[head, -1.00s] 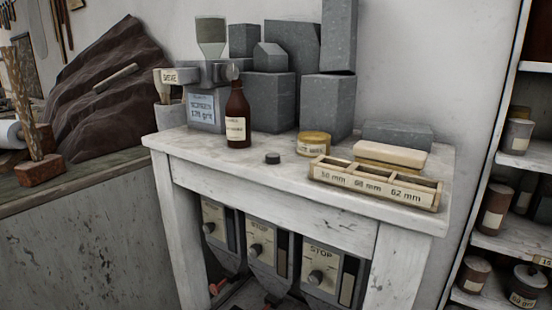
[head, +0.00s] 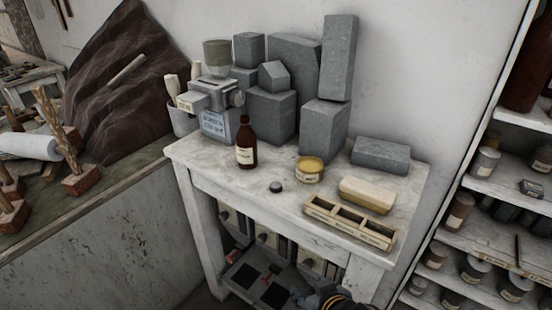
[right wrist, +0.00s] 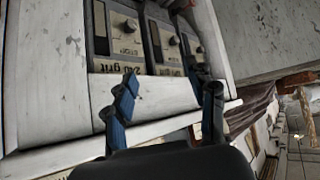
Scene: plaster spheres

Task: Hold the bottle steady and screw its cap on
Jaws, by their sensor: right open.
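The brown bottle (head: 246,142) with a pale label stands upright on the white worktable (head: 232,178). A small dark round cap (head: 275,187) lies on the tabletop in front of it, slightly right and apart from it. My right gripper (head: 308,297) is low at the bottom edge of the head view, below the tabletop's front edge and partly cut off. In the right wrist view its two blue-padded fingers (right wrist: 168,92) are spread with nothing between them, facing the table's front. Bottle and cap cannot be made out there. My left gripper is not in view.
Grey blocks (head: 271,112) and a grinder-like device (head: 213,108) stand behind. The tabletop's front left is clear. Shelves (head: 495,210) stand at right.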

